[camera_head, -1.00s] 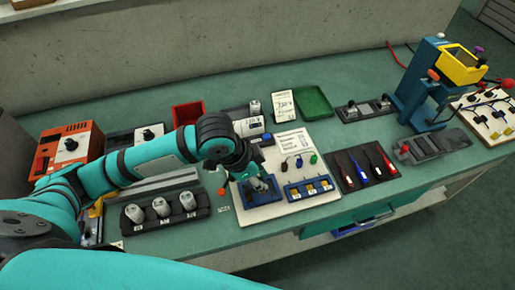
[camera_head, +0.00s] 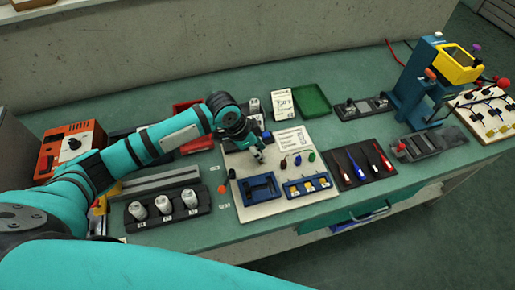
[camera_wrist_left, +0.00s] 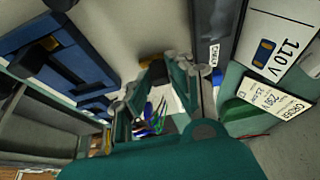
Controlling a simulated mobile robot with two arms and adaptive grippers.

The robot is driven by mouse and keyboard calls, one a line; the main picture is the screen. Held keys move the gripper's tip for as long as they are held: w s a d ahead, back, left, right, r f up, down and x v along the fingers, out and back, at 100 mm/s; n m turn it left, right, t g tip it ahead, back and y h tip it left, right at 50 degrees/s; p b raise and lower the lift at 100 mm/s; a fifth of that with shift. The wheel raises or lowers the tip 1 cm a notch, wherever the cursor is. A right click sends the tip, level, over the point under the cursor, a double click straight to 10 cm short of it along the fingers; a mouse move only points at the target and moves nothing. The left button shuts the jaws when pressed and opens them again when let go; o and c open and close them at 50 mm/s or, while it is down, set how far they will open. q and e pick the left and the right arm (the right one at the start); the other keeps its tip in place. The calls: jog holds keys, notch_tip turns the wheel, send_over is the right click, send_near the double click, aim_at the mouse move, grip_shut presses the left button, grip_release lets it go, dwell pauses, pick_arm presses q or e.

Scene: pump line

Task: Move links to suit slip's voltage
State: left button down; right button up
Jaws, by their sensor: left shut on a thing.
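My left gripper (camera_head: 261,157) is shut on a small brownish-yellow link (camera_wrist_left: 152,66), raised above the white board (camera_head: 236,186). The fingers hide part of the link. Below on the board lies an open blue frame (camera_head: 258,188), with no yellow link clearly visible in it from the head. To its right, a blue block (camera_head: 307,186) holds several yellow links. A white slip (camera_head: 283,104) lies beside the green tray; in the left wrist view the order slip (camera_wrist_left: 272,101) seems to read 230 V. A plate (camera_wrist_left: 277,45) there reads 110 V. My right gripper is out of view.
Three grey cylinders stand in a black rack (camera_head: 140,224) to the left. A black tray of screwdrivers (camera_head: 347,174) is on the right, with a blue press (camera_head: 421,105) beyond. A green tray (camera_head: 327,108) is at the back.

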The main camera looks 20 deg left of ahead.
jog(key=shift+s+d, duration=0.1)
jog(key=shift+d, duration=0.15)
pick_arm(q)
jog(key=c, duration=1.4)
grip_release()
jog(key=shift+f, duration=0.1)
jog(key=shift+o, duration=1.1)
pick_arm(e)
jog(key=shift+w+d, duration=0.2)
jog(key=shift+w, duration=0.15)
pick_arm(q)
jog(key=v, duration=1.2)
jog(key=shift+b, duration=0.35)
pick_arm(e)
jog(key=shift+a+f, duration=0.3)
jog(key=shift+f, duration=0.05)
